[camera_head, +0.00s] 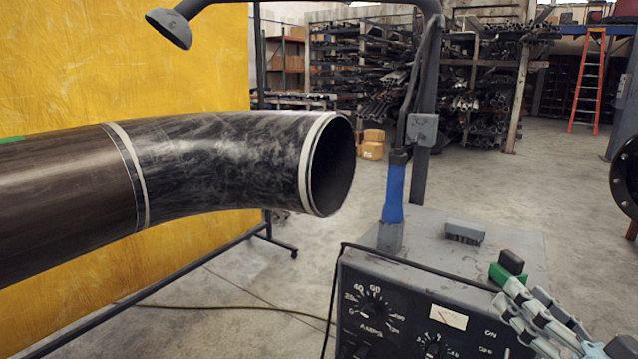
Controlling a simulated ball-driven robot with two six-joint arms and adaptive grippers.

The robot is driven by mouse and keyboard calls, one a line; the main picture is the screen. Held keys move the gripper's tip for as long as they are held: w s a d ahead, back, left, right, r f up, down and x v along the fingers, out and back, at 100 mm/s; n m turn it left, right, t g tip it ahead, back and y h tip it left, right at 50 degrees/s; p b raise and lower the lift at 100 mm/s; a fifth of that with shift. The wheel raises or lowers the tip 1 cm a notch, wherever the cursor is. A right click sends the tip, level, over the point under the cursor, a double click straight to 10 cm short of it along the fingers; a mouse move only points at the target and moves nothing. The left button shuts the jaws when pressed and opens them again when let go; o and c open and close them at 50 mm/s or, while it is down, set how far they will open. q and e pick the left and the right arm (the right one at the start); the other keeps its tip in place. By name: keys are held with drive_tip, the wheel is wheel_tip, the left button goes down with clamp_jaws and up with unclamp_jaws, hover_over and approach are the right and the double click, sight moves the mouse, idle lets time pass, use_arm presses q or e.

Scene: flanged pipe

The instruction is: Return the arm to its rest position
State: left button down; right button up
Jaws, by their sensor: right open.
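My right gripper (535,308) shows at the lower right, with its light grey finger links reaching up and left. It is open, in front of the right end of the grey welding machine (420,300). A green and dark block (507,268) shows right by its fingertips; I cannot tell whether they touch. My left gripper is not in view. The large dark pipe (230,160) comes in from the left and bends to an open end facing right, with pale bands around it.
A blue-handled tool (393,190) stands upright at the machine's left. A grey block (464,232) lies on its top. A dark lamp (170,28) hangs at upper left before a yellow curtain (120,60). A dark flange (626,178) is at the right edge. Open floor lies behind.

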drive_tip(key=s+d+f+g+h+b, duration=0.1)
drive_tip(key=s+f+g+b, duration=0.15)
drive_tip(key=f, duration=1.05)
drive_tip(key=s+d+f+m+g+h+b, duration=0.1)
drive_tip(key=s+f+g, duration=0.2)
drive_tip(key=f, duration=1)
drive_tip(key=s+d+f+g+h+b, duration=0.1)
drive_tip(key=s+f+g+h+b, duration=0.15)
drive_tip(key=f, duration=1.05)
drive_tip(key=s+a+f+g+b, duration=0.15)
drive_tip(key=s+f+g, duration=0.35)
drive_tip(key=s+f, duration=0.8)
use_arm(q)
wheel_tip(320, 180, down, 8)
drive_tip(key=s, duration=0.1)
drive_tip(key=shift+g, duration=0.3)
use_arm(e)
drive_tip(key=s+f+n+g, duration=0.1)
drive_tip(key=s+f+g, duration=0.1)
drive_tip(key=s, duration=0.6)
drive_tip(key=s+a+f+n+g, duration=0.1)
drive_tip(key=s+f+n+g, duration=0.1)
drive_tip(key=s, duration=0.6)
wheel_tip(320, 180, down, 3)
drive_tip(key=shift+s+a+r+g+y, duration=0.25)
drive_tip(key=shift+s+g+y, duration=0.2)
drive_tip(key=shift+g, duration=0.25)
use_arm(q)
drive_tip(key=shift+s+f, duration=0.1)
